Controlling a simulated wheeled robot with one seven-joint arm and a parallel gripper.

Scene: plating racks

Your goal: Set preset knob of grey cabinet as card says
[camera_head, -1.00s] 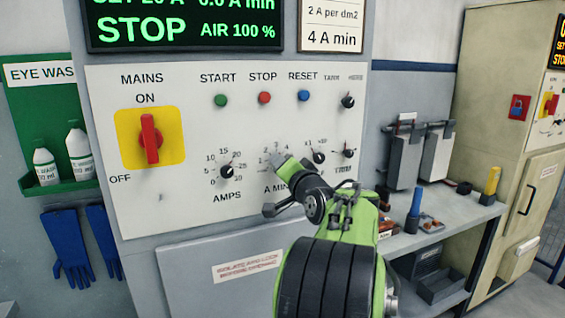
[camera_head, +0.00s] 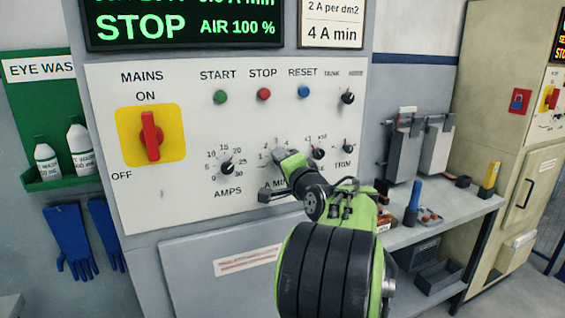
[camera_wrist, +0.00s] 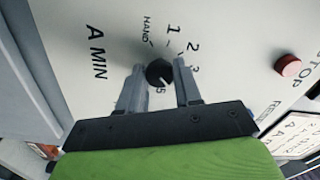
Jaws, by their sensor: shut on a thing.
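The grey cabinet's white panel (camera_head: 215,200) fills the middle of the head view. My gripper (camera_head: 284,158) is at the A MIN dial, and its wrist covers that knob in the head view. In the wrist view, my gripper (camera_wrist: 160,74) is shut on the black A MIN knob (camera_wrist: 159,71), one finger on each side. A pale mark on the knob points down-right, near the 5; the fingers hide part of the scale. HAND, 1, 2 and 3 show beyond the knob. The card (camera_head: 332,22) reads "2 A per dm2" and "4 A min".
The AMPS knob (camera_head: 227,168) is left of my gripper; a multiplier knob (camera_head: 317,153) and the TRIM knob (camera_head: 348,148) are close on its right. The red mains switch (camera_head: 151,136) stands out at left. A shelf (camera_head: 455,220) with several items is at right.

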